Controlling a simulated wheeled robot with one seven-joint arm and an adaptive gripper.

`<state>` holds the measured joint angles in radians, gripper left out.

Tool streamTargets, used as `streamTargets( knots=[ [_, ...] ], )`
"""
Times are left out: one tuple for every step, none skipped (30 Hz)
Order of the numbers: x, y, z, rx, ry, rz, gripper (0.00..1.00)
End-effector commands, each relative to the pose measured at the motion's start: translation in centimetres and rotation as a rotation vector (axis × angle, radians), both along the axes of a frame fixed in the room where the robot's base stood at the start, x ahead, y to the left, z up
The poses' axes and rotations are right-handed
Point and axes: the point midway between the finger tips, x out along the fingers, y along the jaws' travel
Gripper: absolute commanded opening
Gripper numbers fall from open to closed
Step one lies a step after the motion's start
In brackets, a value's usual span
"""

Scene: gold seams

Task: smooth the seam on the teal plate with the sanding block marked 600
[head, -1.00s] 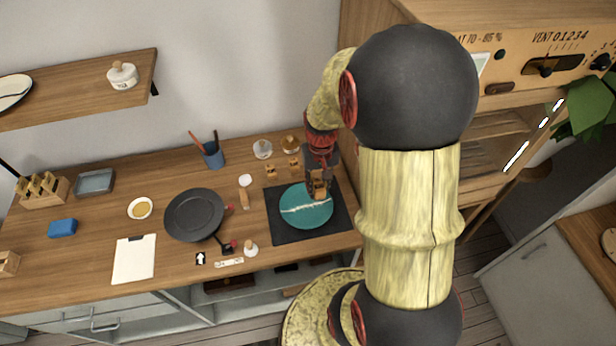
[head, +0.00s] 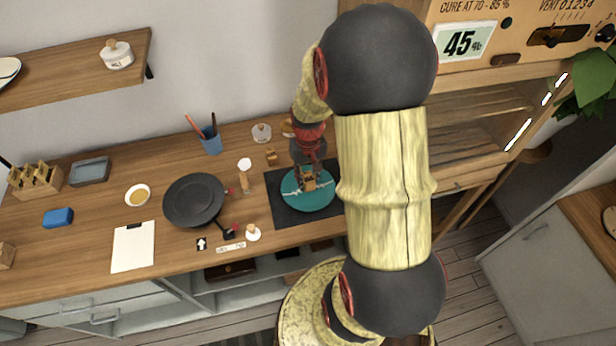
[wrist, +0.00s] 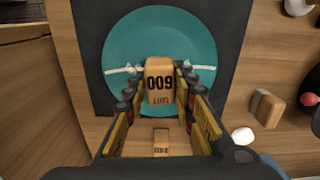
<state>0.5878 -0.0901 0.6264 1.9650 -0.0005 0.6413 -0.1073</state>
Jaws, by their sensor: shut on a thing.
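The teal plate (head: 308,201) lies on a dark mat (head: 283,212) on the wooden bench. A pale, rough seam runs across the plate; it shows on both sides of my gripper in the wrist view, and its middle is hidden. My gripper (head: 309,180) is over the plate, shut on the sanding block marked 600 (wrist: 160,84). The block's number reads upside down in the wrist view. The block is over the seam's middle; I cannot tell whether it touches the plate. The plate also shows in the wrist view (wrist: 128,42).
Another small block, seemingly marked 240 (wrist: 161,142), stands behind the mat, near my gripper's base in the wrist view. A black pan (head: 194,200) and a blue cup of tools (head: 211,140) stand to the left. A cabinet (head: 470,125) is at the right.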

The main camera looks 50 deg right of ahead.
Motion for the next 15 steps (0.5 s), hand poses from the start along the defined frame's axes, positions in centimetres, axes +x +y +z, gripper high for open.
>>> streamTargets(
  knots=[
    [0.0, 0.0, 0.0, 0.000, -0.001, 0.000, 0.06],
    [0.0, 0.0, 0.0, 0.000, -0.001, 0.000, 0.06],
    [0.0, 0.0, 0.0, 0.000, -0.001, 0.000, 0.06],
    [0.0, 0.0, 0.1, 0.000, -0.001, 0.000, 0.06],
    [0.0, 0.0, 0.1, 0.000, -0.001, 0.000, 0.06],
    [0.0, 0.0, 0.1, 0.000, -0.001, 0.000, 0.06],
    [0.0, 0.0, 0.1, 0.000, -0.001, 0.000, 0.06],
    [0.0, 0.0, 0.1, 0.000, -0.001, 0.000, 0.06],
    [0.1, 0.0, 0.0, 0.000, -0.001, 0.000, 0.06],
    [0.1, 0.1, 0.0, 0.000, -0.001, 0.001, 0.06],
    [0.2, 0.2, 0.0, 0.000, -0.001, 0.001, 0.06],
    [0.3, 0.4, -0.1, 0.000, -0.001, 0.001, 0.06],
    [0.5, 0.6, -0.1, 0.000, -0.001, 0.001, 0.06],
    [0.6, 0.8, -0.2, 0.000, -0.001, 0.001, 0.06],
    [0.9, 1.1, -0.3, 0.000, -0.001, 0.003, 0.06]
  ],
)
